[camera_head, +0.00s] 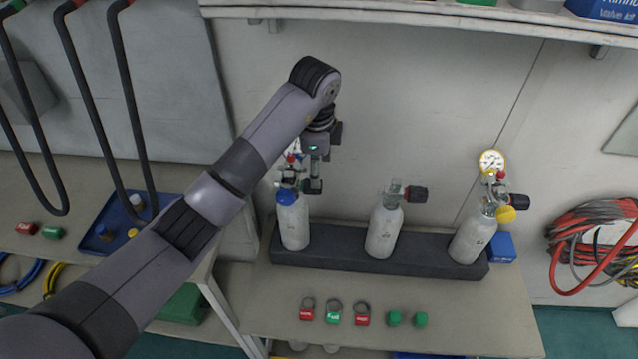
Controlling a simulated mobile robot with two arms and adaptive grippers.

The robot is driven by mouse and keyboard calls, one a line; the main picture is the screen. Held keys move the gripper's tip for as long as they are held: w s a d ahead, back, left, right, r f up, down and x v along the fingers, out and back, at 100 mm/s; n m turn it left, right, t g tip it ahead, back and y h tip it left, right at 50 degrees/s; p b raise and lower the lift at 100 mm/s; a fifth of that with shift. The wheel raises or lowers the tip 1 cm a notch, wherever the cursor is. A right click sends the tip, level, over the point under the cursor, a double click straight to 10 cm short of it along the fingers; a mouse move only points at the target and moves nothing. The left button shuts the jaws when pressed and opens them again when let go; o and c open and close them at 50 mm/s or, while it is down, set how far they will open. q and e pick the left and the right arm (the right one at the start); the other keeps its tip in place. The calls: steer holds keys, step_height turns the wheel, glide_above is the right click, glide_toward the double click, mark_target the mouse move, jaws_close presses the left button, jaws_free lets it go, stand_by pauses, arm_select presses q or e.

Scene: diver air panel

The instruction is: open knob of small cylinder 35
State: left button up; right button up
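My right gripper is out of view.
A round gauge (491,161) rises above the right cylinder. A blue tray (108,226) is at left, coiled hoses (595,235) hang at right, and a shelf (420,14) overhangs above.

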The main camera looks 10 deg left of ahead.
arm_select(q)
steer(key=f, duration=0.5)
steer(key=w+f+p, duration=0.1)
steer(key=f, duration=0.1)
steer(key=shift+f, duration=0.15)
steer(key=shift+c, duration=0.4)
steer(key=c, duration=1.1)
steer(key=shift+t, duration=0.3)
steer(key=shift+s+f+t+b, duration=0.1)
steer(key=shift+f+t+b, duration=0.15)
steer(key=shift+t+b, duration=0.6)
steer(key=t+b, duration=0.1)
steer(key=b, duration=0.2)
steer(key=t+b, duration=0.2)
steer(key=b, duration=0.2)
steer(key=t+b, duration=0.1)
steer(key=b, duration=0.3)
steer(key=shift+s+f, duration=0.2)
steer(key=shift+f, duration=0.05)
steer(key=shift+r+t+b, duration=0.15)
steer(key=shift+t+b, duration=0.3)
steer(key=shift+b, duration=0.45)
steer(key=shift+r, duration=0.1)
